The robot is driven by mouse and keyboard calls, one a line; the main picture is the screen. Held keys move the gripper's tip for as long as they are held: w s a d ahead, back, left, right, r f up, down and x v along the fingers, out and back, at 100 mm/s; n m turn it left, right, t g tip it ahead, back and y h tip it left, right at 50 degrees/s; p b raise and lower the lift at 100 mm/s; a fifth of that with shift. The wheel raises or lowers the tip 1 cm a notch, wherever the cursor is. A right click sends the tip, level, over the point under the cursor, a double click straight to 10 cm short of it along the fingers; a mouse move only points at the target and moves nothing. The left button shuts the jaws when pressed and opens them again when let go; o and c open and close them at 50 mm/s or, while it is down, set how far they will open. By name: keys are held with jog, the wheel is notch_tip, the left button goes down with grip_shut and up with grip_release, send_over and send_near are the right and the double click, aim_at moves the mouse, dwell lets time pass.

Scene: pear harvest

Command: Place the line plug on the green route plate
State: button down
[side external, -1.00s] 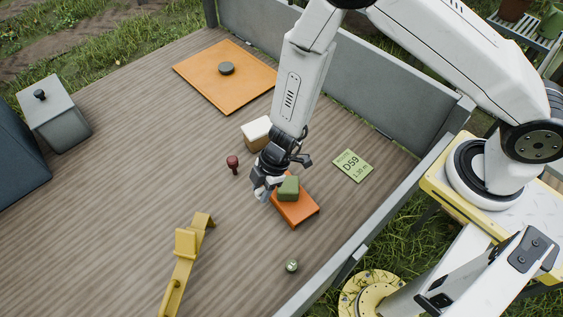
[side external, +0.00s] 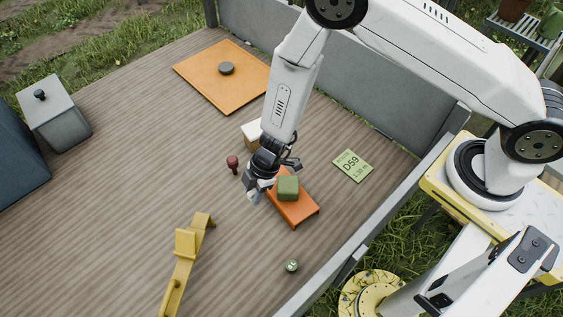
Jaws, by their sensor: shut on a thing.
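The green route plate (side external: 352,166) is a flat light green card marked D59, lying on the wooden deck right of my gripper. My gripper (side external: 254,194) points down, left of an orange block (side external: 298,211) with a green block (side external: 288,187) on top. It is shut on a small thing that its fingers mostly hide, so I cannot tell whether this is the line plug. My gripper is apart from the plate. A small green round piece (side external: 291,266) and a dark red knobbed piece (side external: 233,162) stand on the deck.
An orange board (side external: 208,75) with a dark disc (side external: 227,68) lies at the back. A cream-topped block (side external: 252,131) is partly behind my arm. A yellow bracket (side external: 183,260) stands in front; a grey box (side external: 57,118) is at left. Low grey walls edge the deck.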

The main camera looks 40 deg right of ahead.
jog(key=shift+w+a+f, duration=0.8)
jog(key=shift+w+f, duration=0.55)
jog(key=shift+w, duration=0.3)
jog(key=shift+w+a+f, duration=0.8)
jog(key=shift+w+f, duration=0.55)
jog(key=shift+w, duration=0.25)
jog(key=shift+w+a+f, duration=0.8)
jog(key=shift+w+f, duration=0.55)
jog(key=shift+w, duration=0.3)
jog(key=shift+w+a+f, duration=0.2)
jog(key=shift+w+f, duration=0.2)
jog(key=shift+f, duration=1.35)
jog(key=shift+f, duration=0.2)
jog(key=shift+c, duration=1.5)
grip_release()
jog(key=shift+d+r, duration=0.1)
jog(key=shift+r, duration=0.05)
